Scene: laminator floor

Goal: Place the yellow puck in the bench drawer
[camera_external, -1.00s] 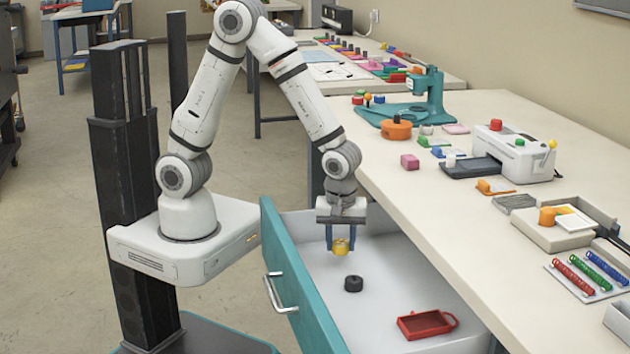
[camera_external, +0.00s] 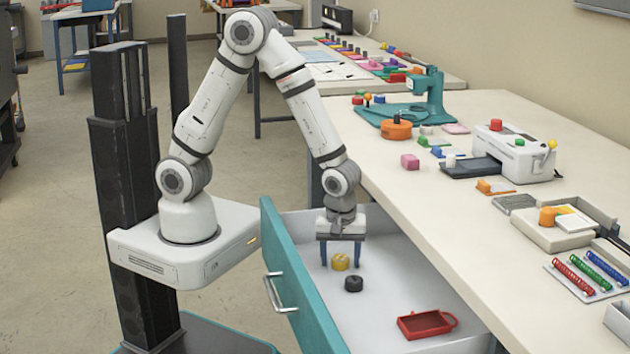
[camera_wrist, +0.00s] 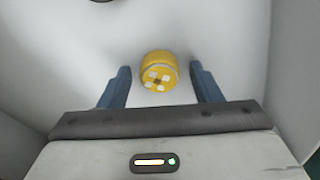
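The yellow puck (camera_external: 340,262) lies on the floor of the open bench drawer (camera_external: 400,275), toward its far end. It also shows in the wrist view (camera_wrist: 159,71), with white marks on its face. My gripper (camera_external: 341,264) is inside the drawer with its blue fingers spread. In the wrist view the fingers (camera_wrist: 160,82) stand apart on either side of the puck, with a gap at each side. The puck is not gripped.
A black puck (camera_external: 353,284) lies close to the yellow one in the drawer. A red tray (camera_external: 427,324) lies nearer the camera. The teal drawer front (camera_external: 297,280) stands to the left, and the workbench top (camera_external: 440,210) overhangs to the right.

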